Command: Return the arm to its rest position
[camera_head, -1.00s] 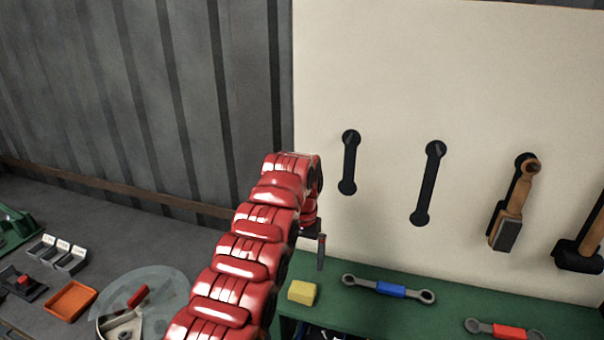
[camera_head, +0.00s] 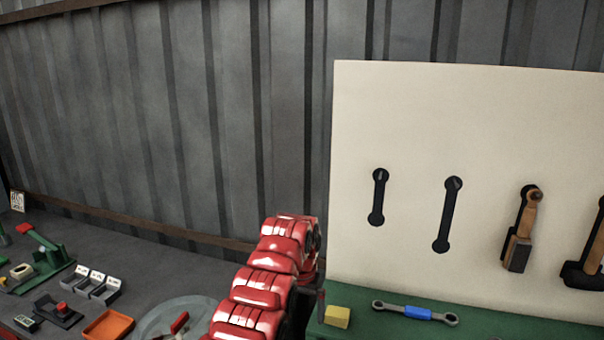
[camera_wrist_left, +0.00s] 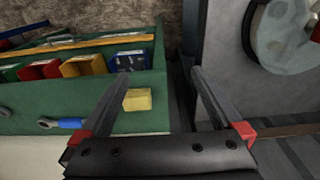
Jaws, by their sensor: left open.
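My left arm (camera_head: 262,290) is red and segmented and rises from the bottom of the head view. My left gripper (camera_wrist_left: 160,78) is open and empty in the left wrist view, with its two dark fingers spread. In the head view only a small dark part of it (camera_head: 320,303) shows, beside the yellow block; the arm hides the rest. The yellow block (camera_head: 337,317) sits on the green surface. In the wrist view the block (camera_wrist_left: 137,99) appears by the left finger, apparently beyond it, with nothing between the fingers. My right gripper is not in view.
The green workbench (camera_head: 480,326) carries a blue-handled wrench (camera_head: 417,313). A pale tool board (camera_head: 410,115) behind it holds a hammer (camera_head: 519,240) and dark wrench outlines. A grey table at left holds an orange tray (camera_head: 108,325) and small grey bins (camera_head: 98,284).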

